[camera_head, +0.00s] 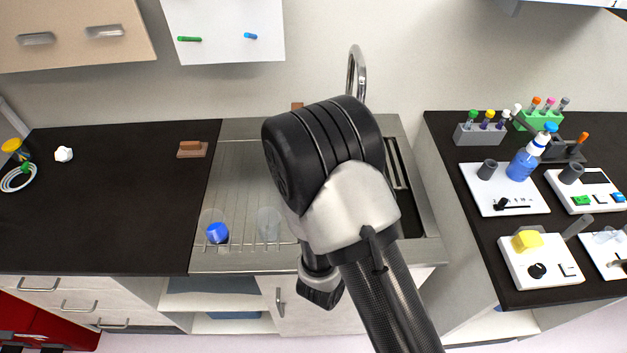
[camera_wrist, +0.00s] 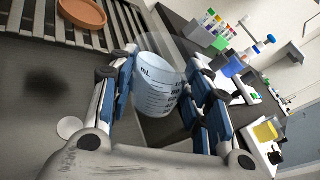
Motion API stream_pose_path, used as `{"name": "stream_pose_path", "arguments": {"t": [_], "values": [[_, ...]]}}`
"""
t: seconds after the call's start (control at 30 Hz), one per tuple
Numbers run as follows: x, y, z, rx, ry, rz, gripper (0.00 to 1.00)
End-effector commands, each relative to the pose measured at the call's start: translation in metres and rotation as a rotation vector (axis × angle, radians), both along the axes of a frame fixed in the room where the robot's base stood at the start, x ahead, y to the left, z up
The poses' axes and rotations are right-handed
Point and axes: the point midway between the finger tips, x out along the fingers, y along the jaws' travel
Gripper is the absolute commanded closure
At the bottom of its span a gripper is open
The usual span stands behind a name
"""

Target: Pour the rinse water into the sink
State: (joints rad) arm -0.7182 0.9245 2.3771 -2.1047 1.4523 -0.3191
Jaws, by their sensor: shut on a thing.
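My gripper (camera_wrist: 164,82) is shut on a clear beaker (camera_wrist: 158,92) with mL marks, seen in the wrist view. The beaker's lower part looks pale, its upper wall is see-through, and it appears tilted in that rolled picture. I cannot tell the water level for sure. The steel sink (camera_head: 425,222) is in the middle of the head view, with its basin at the right largely hidden behind my arm. My gripper and the held beaker are hidden there too. In the wrist view, a grey surface with a dark round patch lies left of the beaker.
On the ribbed drainboard (camera_head: 240,185) stand a glass with blue contents (camera_head: 217,233) and a clear glass (camera_head: 268,222). A tall faucet (camera_head: 356,70) rises behind the basin. A blue bottle (camera_head: 520,165), tube racks and devices crowd the right counter. The left counter is mostly clear.

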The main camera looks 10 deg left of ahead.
Motion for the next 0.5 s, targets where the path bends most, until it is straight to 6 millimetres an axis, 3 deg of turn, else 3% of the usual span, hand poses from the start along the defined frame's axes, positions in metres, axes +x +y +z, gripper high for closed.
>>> {"name": "stream_pose_path", "arguments": {"t": [0.3, 0.5], "values": [[-0.0009, -0.0024, 0.0001, -0.175, 0.044, 0.000, 0.98], [-0.0009, -0.0027, -0.0006, -0.194, 0.047, 0.000, 0.98]]}}
